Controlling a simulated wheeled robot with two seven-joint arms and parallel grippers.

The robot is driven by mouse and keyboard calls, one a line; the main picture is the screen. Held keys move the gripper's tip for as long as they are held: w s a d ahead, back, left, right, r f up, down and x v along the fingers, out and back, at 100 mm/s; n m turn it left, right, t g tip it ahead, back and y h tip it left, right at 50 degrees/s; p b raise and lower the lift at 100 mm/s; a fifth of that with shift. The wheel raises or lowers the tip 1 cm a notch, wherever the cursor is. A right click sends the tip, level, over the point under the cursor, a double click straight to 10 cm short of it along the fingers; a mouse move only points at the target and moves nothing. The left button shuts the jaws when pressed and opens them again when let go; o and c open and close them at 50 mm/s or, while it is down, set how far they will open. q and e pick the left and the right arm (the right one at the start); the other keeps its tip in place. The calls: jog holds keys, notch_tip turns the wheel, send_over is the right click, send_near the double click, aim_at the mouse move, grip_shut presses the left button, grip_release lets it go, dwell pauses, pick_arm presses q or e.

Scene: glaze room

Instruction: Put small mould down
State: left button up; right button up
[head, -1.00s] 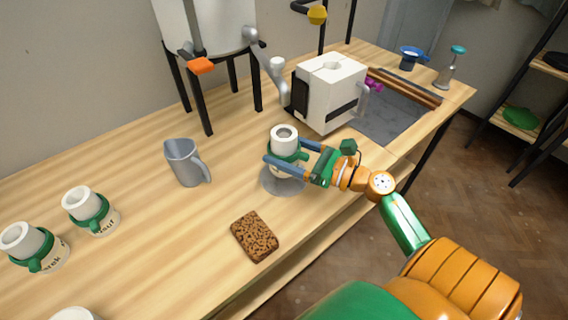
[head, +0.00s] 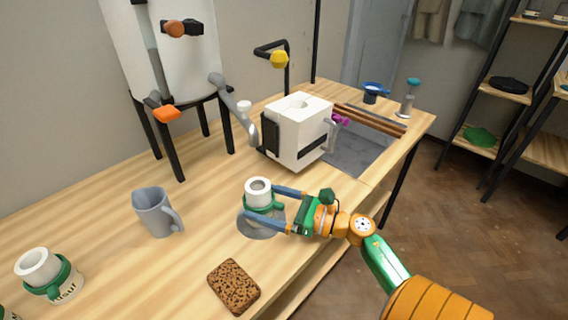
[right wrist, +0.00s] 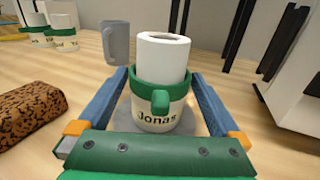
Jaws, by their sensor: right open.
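The small mould (head: 257,186) is a white cylinder with a green band and a green lug; in the right wrist view the mould (right wrist: 162,62) reads "Jonas". It stands upright on a round grey disc (head: 257,233) on the bench. My right gripper (head: 262,206) is open, with one blue finger on each side of the mould. In the right wrist view the fingers (right wrist: 160,95) flank it, with visible gaps. My left gripper is not in view.
A grey jug (head: 152,213) and another banded mould (head: 40,266) stand to the left on the wooden bench. A brown speckled sponge-like block (head: 234,287) lies near the front edge. A white box-shaped machine (head: 298,130) stands behind, beside a grey slab (head: 355,155).

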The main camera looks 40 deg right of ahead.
jog(key=b+v, duration=0.2)
jog(key=v, duration=0.8)
jog(key=shift+s+f+b, duration=0.1)
jog(key=shift+s+b, duration=0.15)
jog(key=shift+b, duration=0.1)
jog(key=shift+s+d, duration=0.1)
